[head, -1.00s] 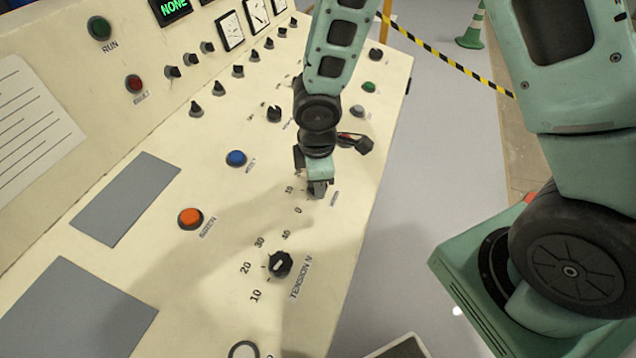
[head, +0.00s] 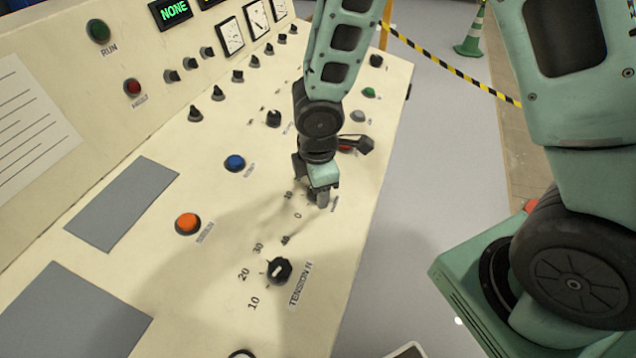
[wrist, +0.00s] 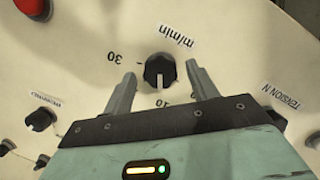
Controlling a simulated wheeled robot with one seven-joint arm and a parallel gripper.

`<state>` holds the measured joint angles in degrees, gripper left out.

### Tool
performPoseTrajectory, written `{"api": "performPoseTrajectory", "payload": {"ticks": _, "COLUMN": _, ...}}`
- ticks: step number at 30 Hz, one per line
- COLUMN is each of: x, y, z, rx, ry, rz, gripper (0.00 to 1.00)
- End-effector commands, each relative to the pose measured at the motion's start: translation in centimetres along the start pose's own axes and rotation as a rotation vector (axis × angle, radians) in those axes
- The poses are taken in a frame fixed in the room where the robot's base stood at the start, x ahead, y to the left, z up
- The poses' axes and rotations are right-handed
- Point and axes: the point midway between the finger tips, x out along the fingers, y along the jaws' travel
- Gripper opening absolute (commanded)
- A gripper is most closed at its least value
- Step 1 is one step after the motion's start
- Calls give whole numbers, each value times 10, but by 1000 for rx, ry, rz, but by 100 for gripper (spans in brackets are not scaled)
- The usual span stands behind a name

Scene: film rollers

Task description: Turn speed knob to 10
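The speed knob (wrist: 160,70) is black and round-based with a pale pointer line. In the wrist view it sits under the "m/min" label, with "30" to its left and a partly hidden "10" below it. Its pointer line runs downward in that view, towards my gripper's body. My gripper (wrist: 161,75) is open, with one finger on each side of the knob and a visible gap on both sides. In the head view my gripper (head: 322,198) is low over the panel, and it hides the speed knob there.
The tension knob (head: 280,270) is nearer the front. An orange button (head: 187,223) and a blue button (head: 235,162) lie to the left. Another black knob (head: 273,118) is farther back. A black-and-yellow barrier tape (head: 450,68) hangs beyond the panel.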

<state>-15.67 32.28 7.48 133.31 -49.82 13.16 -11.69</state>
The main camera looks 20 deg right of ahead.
Motion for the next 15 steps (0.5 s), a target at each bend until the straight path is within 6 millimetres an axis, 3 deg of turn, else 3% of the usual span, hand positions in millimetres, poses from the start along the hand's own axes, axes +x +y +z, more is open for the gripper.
{"api": "performPoseTrajectory", "payload": {"ticks": 10, "x": -3, "y": 0, "z": 1, "rx": 2, "ry": -1, "rz": -1, "gripper": 59}}
{"api": "performPoseTrajectory", "payload": {"ticks": 15, "x": -27, "y": 1, "z": 1, "rx": 4, "ry": 0, "rz": 1, "gripper": 59}}
